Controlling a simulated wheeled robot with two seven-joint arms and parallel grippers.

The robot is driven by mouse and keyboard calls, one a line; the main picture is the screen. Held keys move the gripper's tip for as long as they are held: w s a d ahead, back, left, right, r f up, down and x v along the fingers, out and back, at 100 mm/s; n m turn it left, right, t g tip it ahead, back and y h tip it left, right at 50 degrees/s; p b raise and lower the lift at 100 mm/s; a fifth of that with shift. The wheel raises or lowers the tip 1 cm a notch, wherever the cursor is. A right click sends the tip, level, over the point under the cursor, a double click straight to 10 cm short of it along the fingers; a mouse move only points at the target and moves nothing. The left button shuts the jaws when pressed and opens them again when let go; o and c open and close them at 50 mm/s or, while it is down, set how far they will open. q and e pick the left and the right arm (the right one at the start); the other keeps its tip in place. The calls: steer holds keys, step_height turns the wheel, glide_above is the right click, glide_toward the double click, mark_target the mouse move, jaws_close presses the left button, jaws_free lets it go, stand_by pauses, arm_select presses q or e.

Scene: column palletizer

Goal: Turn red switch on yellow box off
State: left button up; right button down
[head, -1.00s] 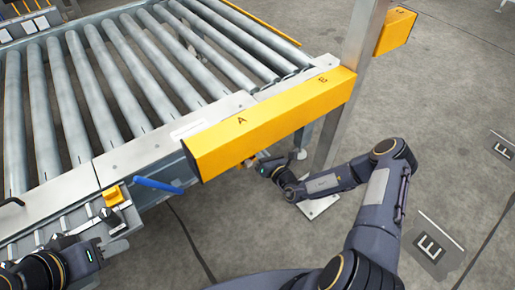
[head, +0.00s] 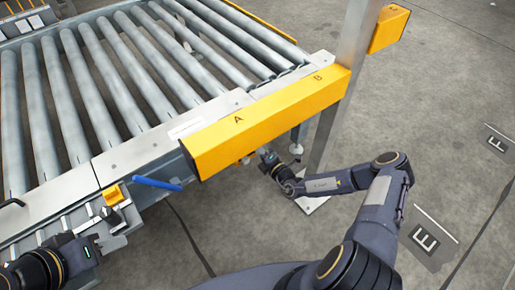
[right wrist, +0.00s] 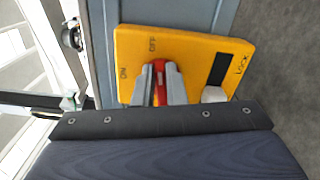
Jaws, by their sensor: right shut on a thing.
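In the right wrist view, the yellow box (right wrist: 198,52) is mounted against a grey-blue metal face, with dark lettering and a black rectangle on it. The red switch (right wrist: 159,68) stands on its front. My right gripper (right wrist: 160,82) has its grey fingers closed around the switch, one on each side, hiding much of it. In the head view my right gripper (head: 265,156) is low beside the yellow beam, whose bulk hides most of the box and the switch. My left gripper (head: 112,232) is at the lower left by the conveyor edge; its finger gap is unclear.
The yellow beam (head: 265,122) marked A and B runs along the conveyor's end, beside a metal post (head: 345,110). Conveyor rollers (head: 105,90) fill the upper left. A blue handle (head: 158,184) sticks out below the beam. Floor at right is open.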

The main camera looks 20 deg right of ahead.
steer(key=shift+f+m, duration=0.25)
steer(key=shift+m, duration=0.85)
steer(key=c, duration=1.5)
jaws_free()
steer(key=shift+d, duration=0.1)
steer(key=p+v, duration=0.1)
steer(key=v, duration=0.6)
steer(key=shift+s+d, duration=0.1)
steer(key=shift+s, duration=0.3)
